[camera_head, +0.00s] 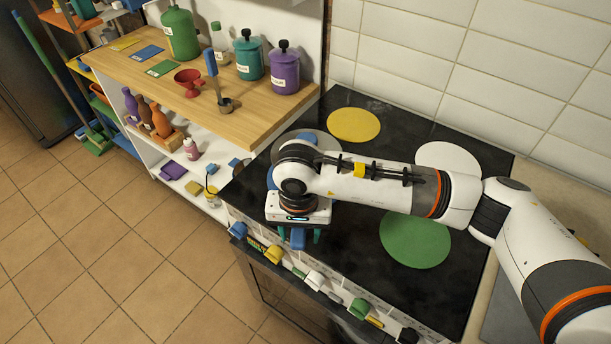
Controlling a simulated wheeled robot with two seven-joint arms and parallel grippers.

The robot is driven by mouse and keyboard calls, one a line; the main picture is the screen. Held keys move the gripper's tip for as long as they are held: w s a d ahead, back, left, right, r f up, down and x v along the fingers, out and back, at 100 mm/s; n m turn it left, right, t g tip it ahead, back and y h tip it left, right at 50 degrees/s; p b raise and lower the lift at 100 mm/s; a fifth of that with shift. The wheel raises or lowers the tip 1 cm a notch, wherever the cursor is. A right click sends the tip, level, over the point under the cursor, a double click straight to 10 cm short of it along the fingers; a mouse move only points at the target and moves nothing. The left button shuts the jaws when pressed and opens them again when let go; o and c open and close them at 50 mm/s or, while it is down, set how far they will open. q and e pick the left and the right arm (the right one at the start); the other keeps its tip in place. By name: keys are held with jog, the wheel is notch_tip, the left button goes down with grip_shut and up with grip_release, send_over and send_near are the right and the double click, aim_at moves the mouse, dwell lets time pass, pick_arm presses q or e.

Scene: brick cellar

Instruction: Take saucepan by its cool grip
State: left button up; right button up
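A grey round shape (322,142), likely the saucepan, shows at the hob's back left corner. Most of it is hidden behind my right arm's wrist, with blue patches beside it. My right gripper (296,236) points down over the front left edge of the hob. Its teal fingers stand apart. A blue piece (298,239) shows between them, with a gap on both sides. It may be the saucepan's grip, but its link to the pan is hidden. My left gripper is out of view.
The black hob (463,274) has yellow (354,125), white (446,157) and green (414,240) discs. Coloured knobs (314,280) line its front. A wooden counter (218,105) at left holds canisters, a bottle and a red funnel-like cup. A tiled wall stands behind.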

grip_shut()
jog(key=shift+r, duration=0.1)
jog(key=shift+w, duration=0.1)
